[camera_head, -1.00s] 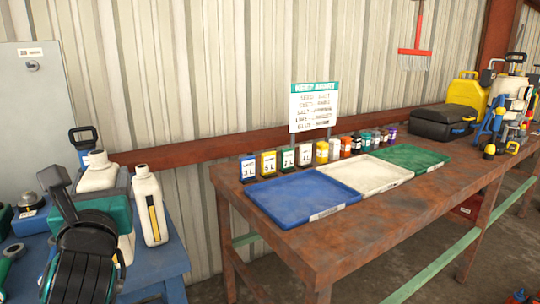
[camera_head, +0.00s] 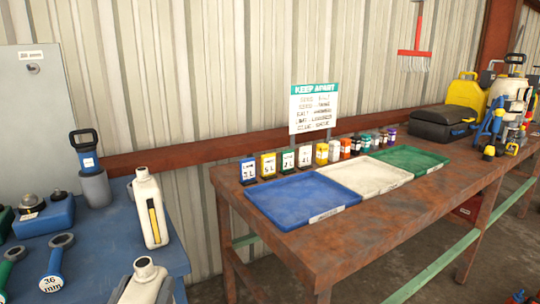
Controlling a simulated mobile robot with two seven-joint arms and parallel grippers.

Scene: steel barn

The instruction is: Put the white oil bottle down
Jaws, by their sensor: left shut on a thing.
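A white oil bottle (camera_head: 143,284) with an open round neck shows at the bottom edge of the head view, in front of the blue table's edge. Its lower part is cut off by the frame. My left gripper (camera_head: 141,294) barely shows, as dark slivers at both sides of this bottle; it is shut on it. A second white bottle (camera_head: 149,208) with a yellow strip stands upright on the blue table (camera_head: 105,245), apart from the held one. I cannot tell what is under the held bottle. My right gripper is out of view.
A grey cylinder with a black handle (camera_head: 93,180) stands behind, left of the standing bottle. A wrench marked 36 mm (camera_head: 56,262) and a blue block (camera_head: 45,215) lie left. The blue table's middle is clear. A rusty bench (camera_head: 390,225) with blue (camera_head: 290,215), white and green trays stands right.

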